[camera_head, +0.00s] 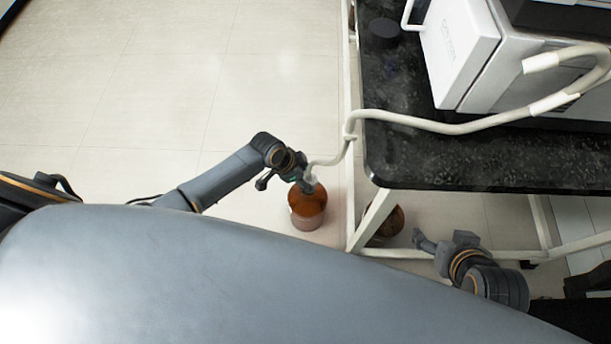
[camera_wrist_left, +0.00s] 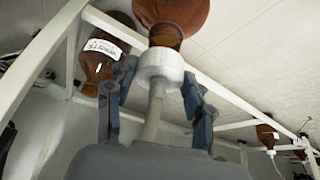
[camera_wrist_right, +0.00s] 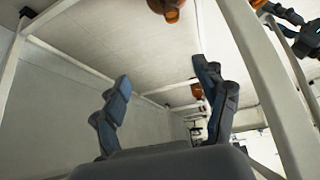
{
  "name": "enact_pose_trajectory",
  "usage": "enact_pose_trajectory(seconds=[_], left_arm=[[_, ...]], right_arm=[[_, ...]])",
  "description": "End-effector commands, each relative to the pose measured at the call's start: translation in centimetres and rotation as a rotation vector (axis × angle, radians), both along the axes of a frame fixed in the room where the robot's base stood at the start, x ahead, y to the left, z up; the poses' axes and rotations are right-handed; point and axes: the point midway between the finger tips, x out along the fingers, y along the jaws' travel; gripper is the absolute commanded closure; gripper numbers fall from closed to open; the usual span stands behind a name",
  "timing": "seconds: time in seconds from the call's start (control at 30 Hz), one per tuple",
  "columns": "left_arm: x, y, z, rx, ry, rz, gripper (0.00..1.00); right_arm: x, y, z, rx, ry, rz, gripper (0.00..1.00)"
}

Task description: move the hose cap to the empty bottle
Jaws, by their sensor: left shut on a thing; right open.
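The white hose cap (camera_wrist_left: 160,66) sits between the fingers of my left gripper (camera_wrist_left: 158,82), which is shut on it. The pale hose (camera_head: 425,124) runs from the cap up over the table to the white machine. An amber bottle (camera_head: 308,210) stands on the floor under my left gripper (camera_head: 306,181); in the left wrist view the cap is at this bottle's (camera_wrist_left: 176,12) mouth. Whether it is seated cannot be told. A second amber bottle (camera_head: 390,224), labelled WASTE in the left wrist view (camera_wrist_left: 98,58), stands partly hidden below the table. My right gripper (camera_head: 428,241) is open and empty.
The black-topped table (camera_head: 440,160) on a white frame (camera_head: 372,218) stands at the right, carrying the white machine (camera_head: 458,50) and a dark round object (camera_head: 384,28). The frame's bars lie near both grippers. The tiled floor at the left is clear.

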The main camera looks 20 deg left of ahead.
Motion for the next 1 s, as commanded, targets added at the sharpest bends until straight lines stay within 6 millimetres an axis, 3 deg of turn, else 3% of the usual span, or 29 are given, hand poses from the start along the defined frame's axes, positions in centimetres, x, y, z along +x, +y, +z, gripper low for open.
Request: enact_pose_trajectory(seconds=[0.6,1.0], left_arm=[[0.0,0.0,-1.9,-0.001,0.001,0.000,0.77],[0.0,-0.1,-2.2,0.000,0.000,-0.001,0.77]], right_arm=[[4.9,1.7,2.5,0.059,-0.272,0.021,0.27],[5.7,2.0,3.3,0.072,-0.326,0.025,0.27]])
